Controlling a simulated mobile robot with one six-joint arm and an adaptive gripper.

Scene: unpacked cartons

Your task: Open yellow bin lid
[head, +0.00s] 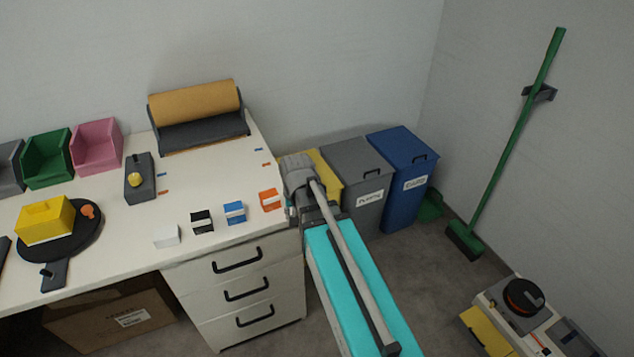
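The yellow bin (328,171) stands at the left end of a row of bins against the back wall, just right of the desk. Whether my gripper touches the yellow lid cannot be seen. No raised lid shows above the yellow bin.
A grey bin (352,156) and a blue bin (403,150), both with shut lids, stand right of the yellow bin. The white desk (215,185) with drawers is close on the left. A green broom (517,130) leans at right. Floor between is clear.

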